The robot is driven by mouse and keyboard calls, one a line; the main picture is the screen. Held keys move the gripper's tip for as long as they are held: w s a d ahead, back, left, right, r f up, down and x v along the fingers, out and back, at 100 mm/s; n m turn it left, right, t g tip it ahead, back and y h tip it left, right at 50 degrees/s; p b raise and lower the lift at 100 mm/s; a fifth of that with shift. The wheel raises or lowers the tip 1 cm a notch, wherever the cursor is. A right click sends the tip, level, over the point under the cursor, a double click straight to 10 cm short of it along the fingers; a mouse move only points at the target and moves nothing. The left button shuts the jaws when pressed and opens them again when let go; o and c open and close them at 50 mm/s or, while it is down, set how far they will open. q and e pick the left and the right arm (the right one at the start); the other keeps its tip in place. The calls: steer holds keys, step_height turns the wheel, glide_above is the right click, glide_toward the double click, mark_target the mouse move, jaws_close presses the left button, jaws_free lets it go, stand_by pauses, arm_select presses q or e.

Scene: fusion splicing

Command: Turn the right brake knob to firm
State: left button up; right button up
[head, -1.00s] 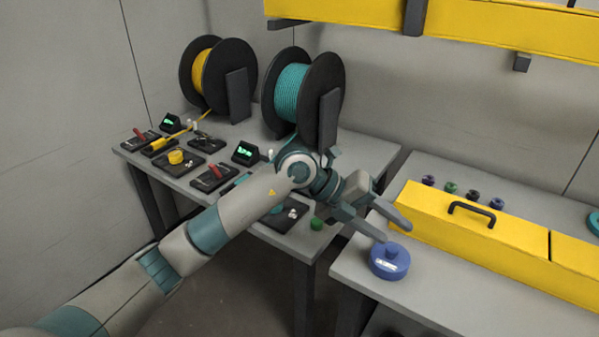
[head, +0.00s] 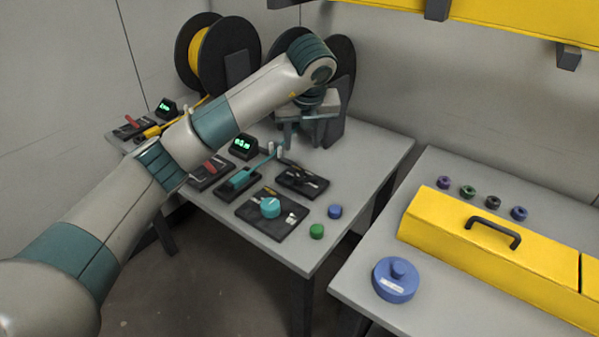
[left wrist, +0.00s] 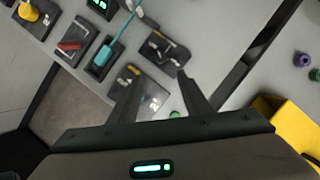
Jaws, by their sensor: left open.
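A red bar-shaped knob (head: 213,166) sits on a black base beside a small green-lit display (head: 243,146), partly behind my left arm. I take it for the right brake knob; its marks are too small to read. It also shows in the left wrist view (left wrist: 69,46), left of my fingers. A second red knob (head: 132,121) is on the far-left base. My left gripper (head: 303,138) is open and empty above the bench's back right, in front of the teal spool. Its spread fingers also show in the left wrist view (left wrist: 160,88). My right gripper is not in view.
A teal holder (head: 238,181), a black tool plate (head: 302,182) and a teal cap (head: 270,207) are close together. Green (head: 316,231) and blue (head: 335,211) pieces lie near the bench's right edge.

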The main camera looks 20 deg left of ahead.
arm_select(q)
glide_toward(299, 176)
steer(key=p+x, duration=0.1)
steer(key=x, duration=0.6)
steer(key=shift+a+f, duration=0.1)
steer(key=shift+f, duration=0.05)
steer(key=shift+w+f+p, duration=0.2)
steer(key=shift+f+p, duration=0.1)
steer(key=shift+f, duration=0.2)
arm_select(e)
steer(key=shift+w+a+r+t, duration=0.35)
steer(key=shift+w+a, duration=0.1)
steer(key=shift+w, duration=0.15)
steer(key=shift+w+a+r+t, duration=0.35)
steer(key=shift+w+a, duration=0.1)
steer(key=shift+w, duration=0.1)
arm_select(q)
steer(key=shift+c, duration=0.6)
steer(key=c, duration=0.9)
